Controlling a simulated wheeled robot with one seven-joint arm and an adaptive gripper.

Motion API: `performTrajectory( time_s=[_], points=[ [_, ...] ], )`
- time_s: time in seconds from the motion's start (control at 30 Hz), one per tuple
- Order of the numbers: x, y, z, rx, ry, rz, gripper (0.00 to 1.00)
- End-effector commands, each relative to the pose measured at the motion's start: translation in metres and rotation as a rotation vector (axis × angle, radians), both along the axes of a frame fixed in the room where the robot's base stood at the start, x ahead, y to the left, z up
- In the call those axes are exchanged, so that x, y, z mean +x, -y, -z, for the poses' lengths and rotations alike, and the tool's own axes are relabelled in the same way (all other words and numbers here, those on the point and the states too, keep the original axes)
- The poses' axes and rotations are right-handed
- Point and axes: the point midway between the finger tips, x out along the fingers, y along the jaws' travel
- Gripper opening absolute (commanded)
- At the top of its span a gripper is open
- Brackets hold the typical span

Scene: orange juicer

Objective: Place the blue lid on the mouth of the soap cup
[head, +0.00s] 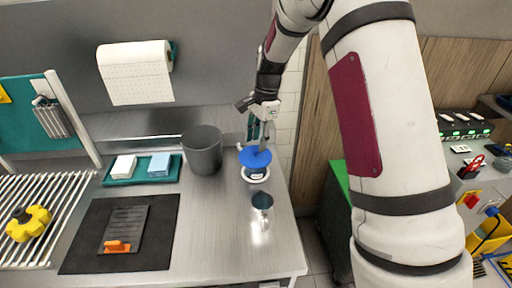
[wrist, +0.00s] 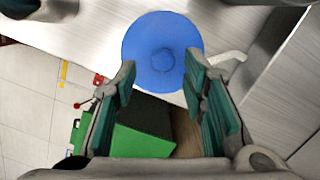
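The blue lid (head: 255,157) is a round disc with a raised centre. In the head view it appears over the mouth of a small pale cup with a dark label (head: 257,174) near the counter's right edge. I cannot tell whether it rests flat on the cup. In the wrist view the lid (wrist: 162,35) lies just beyond the fingertips and hides the cup. My gripper (head: 256,140) is above the lid. Its teal-padded fingers (wrist: 160,72) are spread apart with nothing between them.
A metallic cup with a dark opening (head: 262,203) stands in front. A grey bucket (head: 203,150) is to the left, beside a teal tray (head: 113,181) with two blocks. A black mat (head: 75,232) holds a grater. The counter's right edge is close.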

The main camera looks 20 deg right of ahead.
Motion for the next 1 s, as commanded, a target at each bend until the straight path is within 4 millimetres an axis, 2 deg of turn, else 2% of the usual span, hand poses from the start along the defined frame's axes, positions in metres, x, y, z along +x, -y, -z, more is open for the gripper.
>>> performTrajectory(
  time_s=[0.1, 0.3, 0.63, 0.77, 1.0],
  points=[
    [0.004, 0.004, -0.026, -0.001, 0.007, -0.001, 0.39],
    [0.003, 0.010, -0.063, 0.000, 0.004, 0.001, 0.39],
    [-0.004, 0.012, -0.095, -0.001, 0.014, -0.023, 0.39],
    [-0.023, 0.010, -0.120, -0.009, 0.061, -0.107, 0.39],
    [-0.085, 0.003, -0.171, -0.053, 0.191, -0.368, 0.39]
  ],
)
